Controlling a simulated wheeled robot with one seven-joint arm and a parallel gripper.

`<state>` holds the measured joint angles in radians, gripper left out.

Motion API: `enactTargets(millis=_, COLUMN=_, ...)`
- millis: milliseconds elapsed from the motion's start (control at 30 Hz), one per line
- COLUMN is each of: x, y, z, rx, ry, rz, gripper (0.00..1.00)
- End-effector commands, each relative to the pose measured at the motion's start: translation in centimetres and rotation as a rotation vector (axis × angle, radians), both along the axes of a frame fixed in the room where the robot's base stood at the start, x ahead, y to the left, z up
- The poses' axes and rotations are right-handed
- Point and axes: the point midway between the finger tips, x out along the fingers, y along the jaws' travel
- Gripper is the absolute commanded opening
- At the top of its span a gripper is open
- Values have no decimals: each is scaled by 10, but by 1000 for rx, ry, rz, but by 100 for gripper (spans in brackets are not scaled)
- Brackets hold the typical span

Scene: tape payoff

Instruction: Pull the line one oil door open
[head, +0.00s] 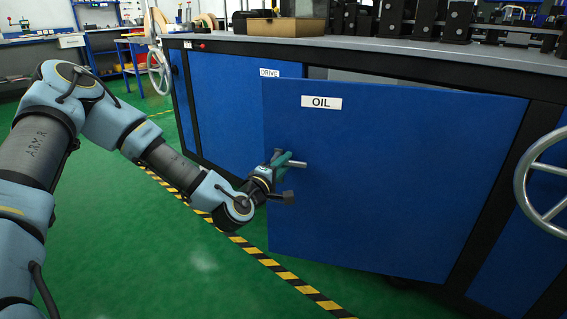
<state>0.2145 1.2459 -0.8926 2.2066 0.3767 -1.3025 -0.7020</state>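The oil door (390,180) is a large blue panel with a white label reading OIL. It stands partly open, its left edge swung out from the machine and its right edge by the black frame post. A gap shows above its top edge. A metal handle bar (296,164) sticks out near its left edge. My gripper (284,168) is at the handle, coming from the left. Its fingers and the handle overlap in the picture, and I cannot tell whether they are closed on it.
The blue DRIVE door (232,110) is left of the oil door. A handwheel (550,183) stands out at the right, another (158,70) at the far left. A cardboard box (292,27) sits on the machine top. Green floor with yellow-black tape (290,277) is open in front.

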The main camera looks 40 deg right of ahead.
Motion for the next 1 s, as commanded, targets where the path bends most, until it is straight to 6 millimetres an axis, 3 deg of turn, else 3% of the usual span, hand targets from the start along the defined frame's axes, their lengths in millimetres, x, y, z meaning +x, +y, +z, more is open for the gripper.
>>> enactTargets(millis=200, x=0, y=0, z=0, rx=-1, ry=0, rz=1, gripper=50)
enactTargets(millis=533, x=-2, y=6, z=1, rx=0, ry=0, rz=1, gripper=50)
enactTargets(millis=1000, x=-36, y=82, z=1, rx=0, ry=1, rz=1, gripper=50)
